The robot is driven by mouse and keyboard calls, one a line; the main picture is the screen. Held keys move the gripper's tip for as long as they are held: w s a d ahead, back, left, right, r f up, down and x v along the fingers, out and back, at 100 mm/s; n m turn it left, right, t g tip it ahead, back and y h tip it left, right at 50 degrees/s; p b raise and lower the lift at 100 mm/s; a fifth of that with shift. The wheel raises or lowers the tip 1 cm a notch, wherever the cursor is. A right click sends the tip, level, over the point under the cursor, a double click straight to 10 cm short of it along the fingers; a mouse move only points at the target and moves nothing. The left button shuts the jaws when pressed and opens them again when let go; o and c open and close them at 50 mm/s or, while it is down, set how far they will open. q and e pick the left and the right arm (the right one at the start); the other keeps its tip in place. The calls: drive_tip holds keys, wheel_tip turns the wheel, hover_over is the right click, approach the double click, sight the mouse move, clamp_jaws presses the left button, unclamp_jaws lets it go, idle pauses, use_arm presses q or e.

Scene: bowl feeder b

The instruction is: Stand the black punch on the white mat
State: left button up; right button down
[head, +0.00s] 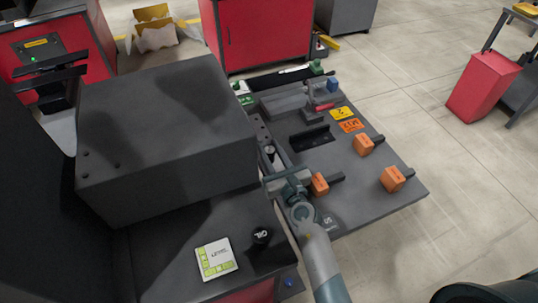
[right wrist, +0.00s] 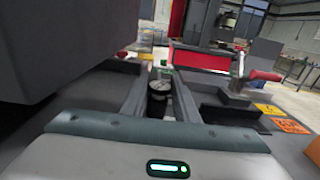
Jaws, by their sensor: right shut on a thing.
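My right gripper (head: 270,163) is above the near-left edge of the dark board, right of the large dark box. In the right wrist view, its fingers (right wrist: 159,92) are shut on a small dark upright thing with a pale round top (right wrist: 160,86); this looks like the black punch, partly hidden by the gripper. The white mat (head: 217,260) is a pale square with yellow-green marks, flat on the dark bench in front of the box. The gripper is apart from the mat, up and to its right. My left gripper is not seen.
A black round thing with white lettering (head: 261,236) stands right beside the mat. The large dark box (head: 165,110) rises behind the mat.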

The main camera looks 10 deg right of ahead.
sight(272, 161)
drive_tip(key=shift+w+a+r, duration=0.1)
drive_tip(key=shift+w+r, duration=0.05)
drive_tip(key=shift+w, duration=0.2)
drive_tip(key=shift+f+b, duration=0.5)
drive_tip(key=shift+f, duration=1.35)
drive_tip(key=shift+f, duration=0.15)
drive_tip(key=c, duration=1.4)
unclamp_jaws()
